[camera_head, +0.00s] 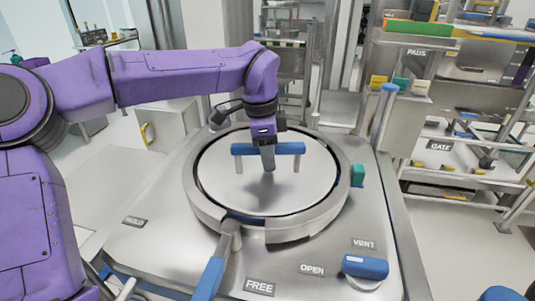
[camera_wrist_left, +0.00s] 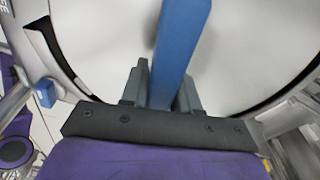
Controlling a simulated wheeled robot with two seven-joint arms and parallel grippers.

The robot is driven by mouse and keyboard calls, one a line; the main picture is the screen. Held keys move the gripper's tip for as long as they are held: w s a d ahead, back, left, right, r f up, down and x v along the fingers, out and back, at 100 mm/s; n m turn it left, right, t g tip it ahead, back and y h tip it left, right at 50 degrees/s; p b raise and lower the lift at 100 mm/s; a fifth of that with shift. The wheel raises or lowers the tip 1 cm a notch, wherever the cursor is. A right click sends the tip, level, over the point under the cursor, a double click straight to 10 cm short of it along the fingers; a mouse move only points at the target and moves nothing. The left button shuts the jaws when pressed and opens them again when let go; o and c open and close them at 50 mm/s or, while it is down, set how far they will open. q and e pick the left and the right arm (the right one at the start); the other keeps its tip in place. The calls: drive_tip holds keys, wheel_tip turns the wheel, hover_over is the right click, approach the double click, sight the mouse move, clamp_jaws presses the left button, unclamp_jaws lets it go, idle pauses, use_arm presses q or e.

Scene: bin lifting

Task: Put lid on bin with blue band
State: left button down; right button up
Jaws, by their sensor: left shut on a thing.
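The lid (camera_head: 220,175) is a round, pale metal disc with a raised blue bar handle (camera_head: 290,148). It lies inside the round metal ring (camera_head: 335,200) of the worktop, with a dark gap along its edge; I cannot tell whether it touches what is below. My left gripper (camera_head: 268,158) comes down over the middle of the handle and is shut on it. In the left wrist view, the blue handle (camera_wrist_left: 180,45) runs between the two fingers (camera_wrist_left: 161,90) above the pale disc. No whole bin shows; a blue strip (camera_head: 245,219) shows at the ring's front. My right gripper is out of view.
A blue-handled lever (camera_head: 208,280) stands at the ring's front, and a blue knob (camera_head: 365,267) is at the worktop's right front. A teal block (camera_head: 357,175) sits right of the ring. Shelves with trays (camera_head: 440,155) stand at the right.

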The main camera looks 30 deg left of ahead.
use_arm(q)
drive_tip(key=shift+r, duration=0.1)
idle(0.3)
drive_tip(key=c, duration=0.8)
unclamp_jaws()
drive_tip(key=shift+o, duration=0.2)
drive_tip(key=shift+s, duration=0.15)
drive_tip(key=r, duration=0.7)
drive_tip(key=a+r, duration=0.1)
drive_tip(key=r, duration=0.2)
drive_tip(key=shift+s+r, duration=0.15)
drive_tip(key=shift+s, duration=0.15)
drive_tip(key=shift+r, duration=0.1)
